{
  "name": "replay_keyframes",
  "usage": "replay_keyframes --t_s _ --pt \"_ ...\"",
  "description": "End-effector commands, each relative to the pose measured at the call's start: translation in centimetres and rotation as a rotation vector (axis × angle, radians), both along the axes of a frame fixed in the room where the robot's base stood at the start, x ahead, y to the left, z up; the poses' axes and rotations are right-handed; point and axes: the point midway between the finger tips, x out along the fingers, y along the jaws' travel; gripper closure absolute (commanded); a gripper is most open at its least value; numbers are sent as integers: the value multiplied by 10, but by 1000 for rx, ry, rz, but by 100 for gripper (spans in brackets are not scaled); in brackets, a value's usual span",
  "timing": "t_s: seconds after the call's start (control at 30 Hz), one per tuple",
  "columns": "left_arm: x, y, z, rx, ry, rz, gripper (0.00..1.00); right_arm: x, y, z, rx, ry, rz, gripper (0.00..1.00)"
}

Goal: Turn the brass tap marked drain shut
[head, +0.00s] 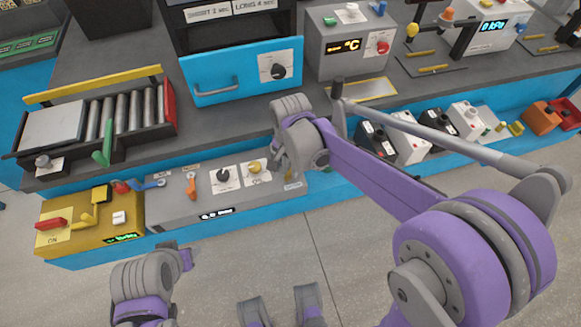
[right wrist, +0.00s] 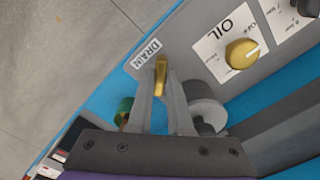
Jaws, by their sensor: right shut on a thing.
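The brass drain tap (right wrist: 160,70) shows in the right wrist view as a short yellow lever beside the white DRAIN label (right wrist: 146,54). My right gripper (right wrist: 160,92) is shut on it, with the lever between the fingertips. In the head view my right gripper (head: 284,168) is at the right end of the long grey panel (head: 175,212) and hides the tap. The left arm's grey wrist parts show at the lower left of the head view, but its jaws cannot be made out.
The brass OIL knob (right wrist: 241,54) is beside the tap, with a black knob (head: 223,174) beyond it. An orange lever (head: 191,185) and a blue lever (head: 150,184) are further left. A yellow box (head: 85,228) stands at the far left. The floor in front is clear.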

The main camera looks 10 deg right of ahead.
Motion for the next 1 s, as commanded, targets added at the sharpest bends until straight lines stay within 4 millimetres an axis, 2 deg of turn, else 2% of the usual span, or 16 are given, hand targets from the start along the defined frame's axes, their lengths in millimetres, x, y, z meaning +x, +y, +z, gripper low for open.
replay_keyframes --t_s 0.5,0.8,1.0 --pt "0 0 2 0 -1 0 50 0 0 1 0 -1 -470 100" --pt "0 0 2 0 -1 0 50 0 0 1 0 -1 -651 100" --pt "0 0 2 0 -1 0 50 0 0 0 0 -1 -711 100"
